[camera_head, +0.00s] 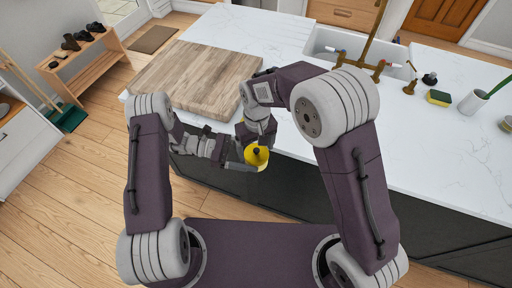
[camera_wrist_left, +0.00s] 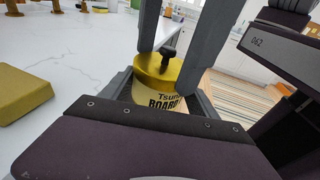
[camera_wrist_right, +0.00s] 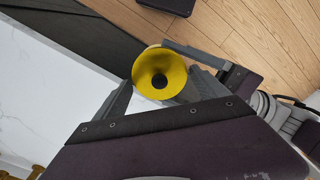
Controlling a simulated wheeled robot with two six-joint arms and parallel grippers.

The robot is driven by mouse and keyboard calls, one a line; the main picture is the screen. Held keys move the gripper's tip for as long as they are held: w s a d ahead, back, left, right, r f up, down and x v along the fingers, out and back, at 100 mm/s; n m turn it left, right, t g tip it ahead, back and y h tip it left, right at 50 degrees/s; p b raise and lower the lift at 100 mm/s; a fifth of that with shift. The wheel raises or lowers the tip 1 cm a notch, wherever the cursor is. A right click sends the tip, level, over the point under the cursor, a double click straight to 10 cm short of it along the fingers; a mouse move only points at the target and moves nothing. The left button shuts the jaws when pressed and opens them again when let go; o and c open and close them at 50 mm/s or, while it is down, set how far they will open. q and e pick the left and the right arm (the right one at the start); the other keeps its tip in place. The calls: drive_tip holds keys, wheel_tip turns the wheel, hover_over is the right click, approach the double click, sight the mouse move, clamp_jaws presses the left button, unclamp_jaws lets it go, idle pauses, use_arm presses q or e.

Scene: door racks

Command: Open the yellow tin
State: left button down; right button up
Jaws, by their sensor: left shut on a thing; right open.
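The yellow tin (camera_head: 257,156) has a yellow lid with a dark knob and a pale label with dark print, seen in the left wrist view (camera_wrist_left: 158,96). My left gripper (camera_head: 245,162) is shut around the tin's body and holds it upright in front of the counter's edge. My right gripper (camera_wrist_left: 168,66) is open above the tin, its fingers on either side of the lid and knob. I cannot tell whether they touch the lid. The right wrist view looks down on the lid (camera_wrist_right: 150,72) and the knob. The lid sits on the tin.
The white marble counter (camera_head: 420,150) lies beyond the tin. A wooden cutting board (camera_head: 195,75) is at its back left. A sink (camera_head: 345,45) with a brass tap, a sponge (camera_head: 438,97) and a white cup (camera_head: 472,102) are at the right. Wooden floor (camera_head: 80,170) lies left.

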sight(256, 149)
drive_tip(key=c, duration=1.2)
drive_tip(key=shift+r, duration=0.2)
drive_tip(key=shift+r, duration=0.95)
drive_tip(key=shift+r, duration=2)
